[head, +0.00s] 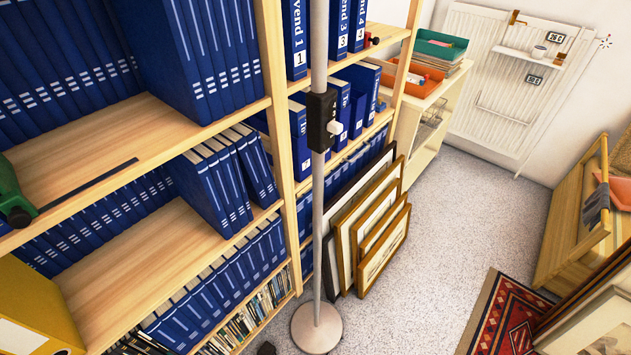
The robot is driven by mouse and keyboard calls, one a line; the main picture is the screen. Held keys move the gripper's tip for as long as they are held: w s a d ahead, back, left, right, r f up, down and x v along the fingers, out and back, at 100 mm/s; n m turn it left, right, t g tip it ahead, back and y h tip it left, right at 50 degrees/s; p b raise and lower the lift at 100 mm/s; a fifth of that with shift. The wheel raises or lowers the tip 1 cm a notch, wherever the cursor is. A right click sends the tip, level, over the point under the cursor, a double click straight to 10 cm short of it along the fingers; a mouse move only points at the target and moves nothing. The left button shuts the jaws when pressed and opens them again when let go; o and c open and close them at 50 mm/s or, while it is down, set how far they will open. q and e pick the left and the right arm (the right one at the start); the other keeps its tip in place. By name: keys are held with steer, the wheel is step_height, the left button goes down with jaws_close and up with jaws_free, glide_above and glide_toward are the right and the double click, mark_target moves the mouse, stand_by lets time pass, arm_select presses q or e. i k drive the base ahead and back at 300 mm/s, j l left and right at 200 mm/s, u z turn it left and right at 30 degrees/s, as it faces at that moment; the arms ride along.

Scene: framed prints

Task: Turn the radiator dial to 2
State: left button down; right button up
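A white panel radiator (487,105) hangs on the far wall at the upper right of the head view. A small pale fitting with a red mark (605,42) shows near the radiator's upper right. I cannot tell whether it is the dial, and no number on it can be read. A narrow shelf (528,57) crosses the radiator's front with a white cup (538,51) and small dark-faced devices (555,37) on or near it. Neither of my grippers can be made out in this view.
A grey pole on a round base (317,328), carrying a black box (321,120), stands close in front. Blue binders fill the wooden shelves (110,150) at left. Framed prints (383,245) lean beside them. A wooden rack (568,235) stands right. Grey floor (455,225) between is clear.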

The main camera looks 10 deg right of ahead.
mark_target(605, 42)
steer(key=z, duration=1.9)
steer(key=i, duration=3.4)
steer(key=l+z, duration=0.05)
steer(key=l, duration=0.1)
